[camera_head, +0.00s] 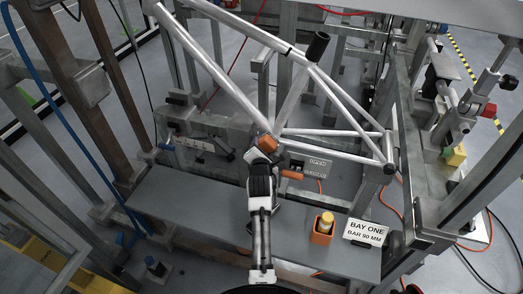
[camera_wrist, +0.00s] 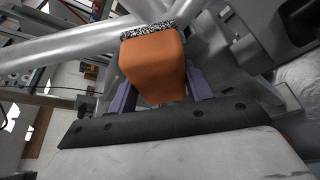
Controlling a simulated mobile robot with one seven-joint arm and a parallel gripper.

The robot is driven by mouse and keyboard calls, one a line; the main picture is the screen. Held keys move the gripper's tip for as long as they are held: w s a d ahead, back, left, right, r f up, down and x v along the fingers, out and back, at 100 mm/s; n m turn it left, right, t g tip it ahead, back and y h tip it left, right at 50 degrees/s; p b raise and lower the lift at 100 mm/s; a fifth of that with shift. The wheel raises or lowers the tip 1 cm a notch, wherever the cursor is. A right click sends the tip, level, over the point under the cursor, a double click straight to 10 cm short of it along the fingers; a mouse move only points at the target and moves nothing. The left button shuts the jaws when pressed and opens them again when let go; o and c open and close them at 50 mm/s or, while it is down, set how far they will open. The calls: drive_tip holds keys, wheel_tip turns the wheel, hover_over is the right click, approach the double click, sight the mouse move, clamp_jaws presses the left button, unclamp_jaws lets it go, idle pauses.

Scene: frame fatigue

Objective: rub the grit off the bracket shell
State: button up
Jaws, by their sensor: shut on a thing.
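My gripper (camera_head: 261,158) is shut on an orange block (camera_head: 265,142) with a dark speckled pad on its face. In the wrist view, the purple fingers of my gripper (camera_wrist: 157,88) flank the orange block (camera_wrist: 152,68), and the speckled pad (camera_wrist: 149,30) faces away from my palm. The silver bicycle frame (camera_head: 335,133) is held above the bench. The block is at the joint where its tubes meet. The bracket shell there is largely hidden by the block and my gripper. In the wrist view, a silver tube (camera_wrist: 75,48) passes close to the pad; I cannot tell whether they touch.
A grey bench top (camera_head: 190,210) lies below the frame. An orange cup (camera_head: 321,237) holding a yellow-capped item and a "BAY ONE BAR 90 MM" sign (camera_head: 366,232) stand right of my arm. An "OPEN" sign (camera_head: 318,164) is behind. Metal posts (camera_head: 415,170) and cables surround the bench.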

sight(273, 151)
drive_tip(key=shift+d, duration=0.15)
drive_tip(key=shift+s+d+p, duration=0.2)
drive_tip(key=shift+d, duration=0.3)
drive_tip(key=shift+s+d+p, duration=0.15)
drive_tip(key=shift+s+d, duration=0.05)
drive_tip(key=shift+d, duration=0.25)
drive_tip(key=shift+s+d+f, duration=0.1)
drive_tip(key=shift+s+d, duration=0.1)
drive_tip(key=shift+d, duration=0.55)
drive_tip(key=shift+s+f, duration=0.1)
drive_tip(key=shift+f, duration=0.05)
drive_tip(key=shift+a, duration=0.1)
drive_tip(key=shift+w+a+r, duration=0.15)
drive_tip(key=shift+w+a, duration=0.05)
drive_tip(key=shift+a, duration=0.65)
drive_tip(key=shift+w+a+r, duration=0.1)
drive_tip(key=shift+w+a, duration=0.1)
drive_tip(key=shift+a, duration=0.6)
drive_tip(key=shift+c, duration=0.3)
drive_tip(key=s+a+p, duration=0.2)
drive_tip(key=s+p, duration=0.1)
drive_tip(key=s, duration=0.2)
drive_tip(key=shift+s, duration=0.35)
